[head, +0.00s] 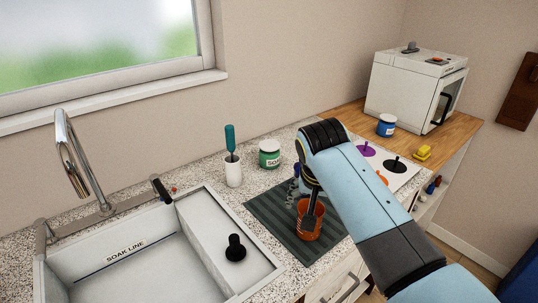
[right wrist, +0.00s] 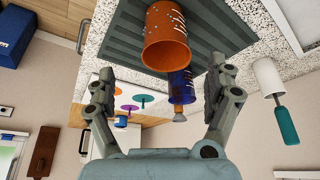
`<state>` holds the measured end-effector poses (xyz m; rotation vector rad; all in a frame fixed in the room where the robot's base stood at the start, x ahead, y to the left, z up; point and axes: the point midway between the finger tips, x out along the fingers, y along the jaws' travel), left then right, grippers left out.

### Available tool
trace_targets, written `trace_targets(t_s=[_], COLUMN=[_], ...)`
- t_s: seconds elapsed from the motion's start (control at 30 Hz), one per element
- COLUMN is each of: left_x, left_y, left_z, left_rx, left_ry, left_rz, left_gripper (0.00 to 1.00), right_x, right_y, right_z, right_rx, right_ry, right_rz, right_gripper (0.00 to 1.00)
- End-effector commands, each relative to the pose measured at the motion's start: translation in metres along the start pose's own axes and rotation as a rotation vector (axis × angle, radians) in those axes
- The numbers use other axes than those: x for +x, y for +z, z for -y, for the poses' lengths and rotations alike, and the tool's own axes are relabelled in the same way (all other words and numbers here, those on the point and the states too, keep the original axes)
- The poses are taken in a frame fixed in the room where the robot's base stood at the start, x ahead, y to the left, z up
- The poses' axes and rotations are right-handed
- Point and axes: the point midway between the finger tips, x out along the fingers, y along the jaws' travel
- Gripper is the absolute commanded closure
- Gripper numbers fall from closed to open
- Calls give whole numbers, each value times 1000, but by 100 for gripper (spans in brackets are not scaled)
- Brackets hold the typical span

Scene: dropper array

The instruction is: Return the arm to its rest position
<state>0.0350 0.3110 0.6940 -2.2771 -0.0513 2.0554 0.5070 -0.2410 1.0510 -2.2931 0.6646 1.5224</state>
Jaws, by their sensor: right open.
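My right arm (head: 375,195) reaches in from the lower right in the head view, bent over the striped mat (head: 268,215). My right gripper (right wrist: 160,75) is open and empty in the right wrist view, its two fingers spread wide. An orange cup (head: 304,234) stands on the mat below the wrist and also shows beyond the fingers in the right wrist view (right wrist: 167,40). A dark blue item with a grey end (right wrist: 181,88) shows between the fingers, apart from both. My left gripper is not in view.
A sink (head: 120,262) with a black stopper (head: 236,250) lies to the left. A white cup with a teal-handled tool (head: 233,174) and a green jar (head: 269,154) stand behind the mat. A blue jar (head: 386,126) and a white machine (head: 412,90) stand on the wooden counter.

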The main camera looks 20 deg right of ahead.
Motion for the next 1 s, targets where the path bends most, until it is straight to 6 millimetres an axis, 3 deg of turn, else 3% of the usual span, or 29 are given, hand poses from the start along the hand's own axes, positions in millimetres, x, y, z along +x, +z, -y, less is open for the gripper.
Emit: trace_targets(t_s=[0.17,0.27,0.4,0.5,0.7,1.0], left_x=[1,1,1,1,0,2], left_y=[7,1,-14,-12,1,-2], left_z=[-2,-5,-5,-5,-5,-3], left_rx=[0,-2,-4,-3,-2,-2], left_ry=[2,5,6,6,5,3], left_rz=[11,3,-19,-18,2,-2], left_gripper=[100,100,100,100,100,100], right_x=[0,-9,-38,-59,-100,-152], right_y=[13,41,84,107,142,179], right_z=[-17,-52,-99,-120,-149,-173], right_rx=[-27,-94,-230,-314,-460,-635], right_ry=[1,-3,-25,-43,-78,-129], right_rz=[6,15,25,30,36,44], right_gripper=[13,13,13,13,13,13])
